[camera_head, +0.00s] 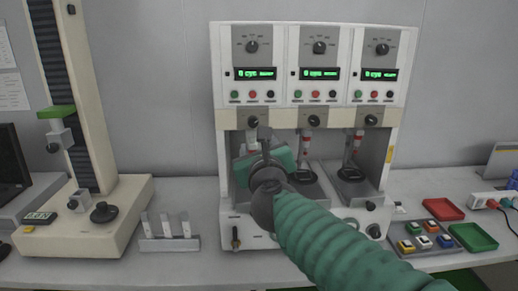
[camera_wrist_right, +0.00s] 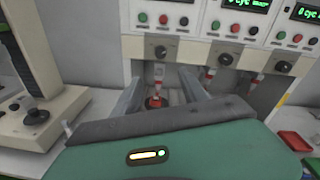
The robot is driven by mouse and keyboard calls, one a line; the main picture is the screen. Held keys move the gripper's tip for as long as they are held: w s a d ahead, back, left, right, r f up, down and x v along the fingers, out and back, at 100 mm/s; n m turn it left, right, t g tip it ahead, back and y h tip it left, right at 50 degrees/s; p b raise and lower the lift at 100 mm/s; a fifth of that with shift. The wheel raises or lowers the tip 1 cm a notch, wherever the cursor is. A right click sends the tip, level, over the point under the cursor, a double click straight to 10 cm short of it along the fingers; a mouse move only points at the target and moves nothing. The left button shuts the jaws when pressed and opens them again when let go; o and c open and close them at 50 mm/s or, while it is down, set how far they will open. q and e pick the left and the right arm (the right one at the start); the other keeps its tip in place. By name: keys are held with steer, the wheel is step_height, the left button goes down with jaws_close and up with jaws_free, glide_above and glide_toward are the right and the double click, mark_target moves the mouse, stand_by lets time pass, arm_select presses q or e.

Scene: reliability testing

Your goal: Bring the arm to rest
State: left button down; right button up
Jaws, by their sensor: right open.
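My right arm (camera_head: 340,245), with a ribbed green sleeve, reaches in from the lower right of the head view. Its gripper (camera_head: 264,144) is in front of the left bay of the white test machine (camera_head: 228,90) and hides much of that bay. In the wrist view the gripper (camera_wrist_right: 162,82) has its two grey fingers apart. Between them, farther back, a red and white plunger (camera_wrist_right: 157,88) shows in the bay, with no finger seen closed on it. Whether the fingertips are inside the bay or just before it is hard to tell. My left gripper is not in view.
A tall test stand (camera_head: 90,215) is at the left, with a small rack (camera_head: 168,243) beside it. At the right are a tray of coloured switches (camera_head: 420,240), a red tray (camera_head: 443,209), a green tray (camera_head: 474,237) and a power strip (camera_head: 492,199).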

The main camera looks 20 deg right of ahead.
stand_by(0.3)
steer(key=s+a+f+n+g+y, duration=0.2)
steer(key=s+f+n+g, duration=0.15)
steer(key=f+n, duration=0.9)
steer(key=s+a+f+n+g+y, duration=0.1)
steer(key=s+f+n+g+y, duration=0.25)
steer(key=f+n, duration=0.9)
steer(key=s+d+f+n+g+h, duration=0.25)
steer(key=s+f+n+g, duration=0.55)
steer(key=s+f, duration=1.2)
step_height(320, 180, up, 15)
steer(key=n+p, duration=0.2)
steer(key=p, duration=1.3)
steer(key=shift+d+r+t+y, duration=0.2)
steer(key=shift+d+t+y, duration=0.2)
steer(key=shift+s, duration=0.1)
